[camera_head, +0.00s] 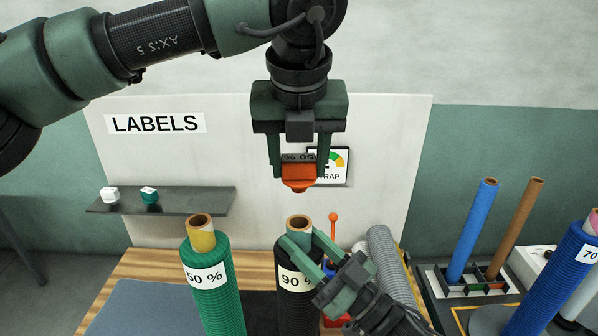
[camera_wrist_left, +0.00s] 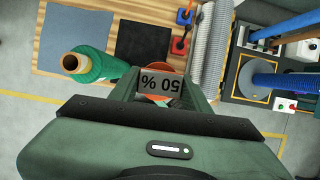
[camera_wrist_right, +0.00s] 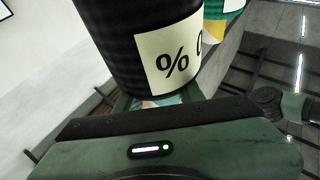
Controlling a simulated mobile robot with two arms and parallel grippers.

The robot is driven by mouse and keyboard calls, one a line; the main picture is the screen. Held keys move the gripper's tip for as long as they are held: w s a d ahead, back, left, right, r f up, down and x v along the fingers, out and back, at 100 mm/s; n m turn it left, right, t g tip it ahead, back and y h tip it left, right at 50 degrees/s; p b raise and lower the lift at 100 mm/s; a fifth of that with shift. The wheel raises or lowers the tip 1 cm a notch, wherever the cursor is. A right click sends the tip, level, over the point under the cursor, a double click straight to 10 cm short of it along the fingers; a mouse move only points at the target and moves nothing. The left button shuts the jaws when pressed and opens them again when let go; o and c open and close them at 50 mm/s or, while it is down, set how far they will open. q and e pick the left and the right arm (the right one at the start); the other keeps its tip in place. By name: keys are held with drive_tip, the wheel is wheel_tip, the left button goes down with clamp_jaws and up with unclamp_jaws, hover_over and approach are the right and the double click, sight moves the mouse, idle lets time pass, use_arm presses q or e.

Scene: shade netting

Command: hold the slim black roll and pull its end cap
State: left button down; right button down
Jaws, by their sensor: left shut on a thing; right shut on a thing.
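The slim black roll (camera_head: 291,312) stands upright with a white label reading "90 %" and a bare brown core end at its top. My right gripper (camera_head: 305,243) is shut on the roll near its top; the roll fills the upper part of the right wrist view (camera_wrist_right: 130,45). My left gripper (camera_head: 298,176) is shut on an orange end cap (camera_head: 298,184) with a grey block marked "50 %", upside down. The cap hangs above the core, apart from it. The cap's block also shows in the left wrist view (camera_wrist_left: 160,81).
A green roll (camera_head: 212,290) labelled "50 %" stands close left of the black roll. Blue and brown tubes (camera_head: 473,230) stand farther right.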

drive_tip(key=c, duration=0.8)
unclamp_jaws()
